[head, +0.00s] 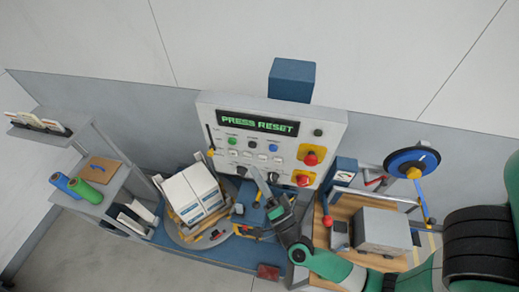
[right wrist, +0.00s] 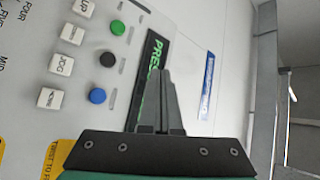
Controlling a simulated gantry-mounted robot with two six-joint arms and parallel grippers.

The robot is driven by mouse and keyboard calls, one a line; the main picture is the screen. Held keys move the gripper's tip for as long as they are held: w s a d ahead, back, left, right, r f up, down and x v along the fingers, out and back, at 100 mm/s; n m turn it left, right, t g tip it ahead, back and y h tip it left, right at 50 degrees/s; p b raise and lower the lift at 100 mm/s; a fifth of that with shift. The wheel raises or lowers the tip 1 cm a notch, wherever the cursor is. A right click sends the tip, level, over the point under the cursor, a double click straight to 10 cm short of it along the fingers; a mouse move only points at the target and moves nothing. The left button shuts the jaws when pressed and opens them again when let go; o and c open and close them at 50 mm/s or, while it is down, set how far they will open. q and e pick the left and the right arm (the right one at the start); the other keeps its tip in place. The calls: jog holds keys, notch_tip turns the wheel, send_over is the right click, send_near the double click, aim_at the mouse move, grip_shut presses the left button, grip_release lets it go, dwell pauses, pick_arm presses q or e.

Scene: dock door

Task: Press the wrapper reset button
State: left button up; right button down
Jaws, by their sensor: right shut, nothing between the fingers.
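The control panel (head: 325,130) stands upright, its display (head: 258,123) reading "PRESS RESET" in green. Below it are a green button (head: 232,140), a dark button (head: 252,144) and a blue button (head: 273,149); their small labels are unreadable. The right wrist view shows the same green (right wrist: 117,27), black (right wrist: 107,59) and blue (right wrist: 97,95) buttons beside the fingers. My right gripper (head: 254,170) is shut and empty, in front of the panel's lower part. Its fingertips (right wrist: 161,72) overlap the display in the wrist view; contact cannot be told. My left gripper is out of view.
Red mushroom buttons (head: 310,159) on yellow plates are on the panel's right side. White boxes (head: 190,190) are stacked on a turntable below left. A shelf with green and blue rolls (head: 85,191) stands left. A bench with a grey box (head: 382,230) is right.

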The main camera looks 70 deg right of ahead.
aim_at(273, 148)
jog(key=shift+n+g, duration=0.3)
jog(key=shift+g, duration=0.3)
jog(key=s+f, duration=0.3)
jog(key=f, duration=0.1)
jog(key=shift+s+d, duration=0.25)
jog(key=shift+s, duration=0.15)
jog(key=shift+d, duration=0.1)
jog(key=shift+w+d+b, duration=0.3)
jog(key=shift+d+b, duration=0.95)
jog(key=shift+d, duration=0.15)
jog(key=shift+w+d+b, duration=0.35)
jog(key=shift+d+b, duration=0.9)
jog(key=shift+d, duration=0.15)
jog(key=shift+w+d+b, duration=0.3)
jog(key=shift+d+b, duration=0.95)
jog(key=shift+d, duration=0.15)
jog(key=shift+w+d+b, duration=0.1)
jog(key=shift+d+b, duration=0.25)
jog(key=shift+d, duration=0.05)
